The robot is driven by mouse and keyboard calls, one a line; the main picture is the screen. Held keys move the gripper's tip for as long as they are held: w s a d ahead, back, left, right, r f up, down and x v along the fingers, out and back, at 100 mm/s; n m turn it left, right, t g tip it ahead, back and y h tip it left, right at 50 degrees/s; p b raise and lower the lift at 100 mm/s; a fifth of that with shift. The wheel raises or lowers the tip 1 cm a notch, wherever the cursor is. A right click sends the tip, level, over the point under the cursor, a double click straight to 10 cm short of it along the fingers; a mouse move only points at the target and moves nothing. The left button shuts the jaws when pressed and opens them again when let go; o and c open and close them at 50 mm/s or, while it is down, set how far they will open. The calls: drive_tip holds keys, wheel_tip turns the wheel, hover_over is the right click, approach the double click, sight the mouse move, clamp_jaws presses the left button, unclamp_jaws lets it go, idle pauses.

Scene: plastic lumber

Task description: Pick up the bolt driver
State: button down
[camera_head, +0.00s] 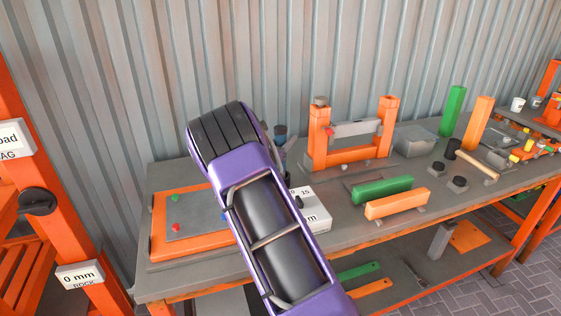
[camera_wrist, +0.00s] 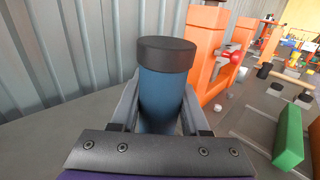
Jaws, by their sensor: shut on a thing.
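The bolt driver, which I take to be the blue cylinder with a dark cap (camera_wrist: 166,75), stands upright between my fingers in the wrist view. Its dark top shows just past my arm in the head view (camera_head: 280,131). My gripper (camera_wrist: 162,108) is shut on its blue body, one finger on each side. The driver's lower end is hidden by my gripper, so I cannot tell whether it touches the bench. In the head view my purple arm hides most of the gripper.
An orange frame (camera_head: 348,155) with a grey crossbar stands close right of the driver. Green (camera_head: 383,189) and orange (camera_head: 397,204) blocks lie further right on the bench (camera_head: 335,240). A corrugated wall (camera_head: 300,60) rises behind. An orange-edged panel (camera_head: 158,226) lies left of my arm.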

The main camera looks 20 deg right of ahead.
drive_tip(key=shift+r, duration=0.2)
wheel_tip(320, 180, up, 10)
idle(0.6)
drive_tip(key=shift+f, duration=0.1)
idle(0.5)
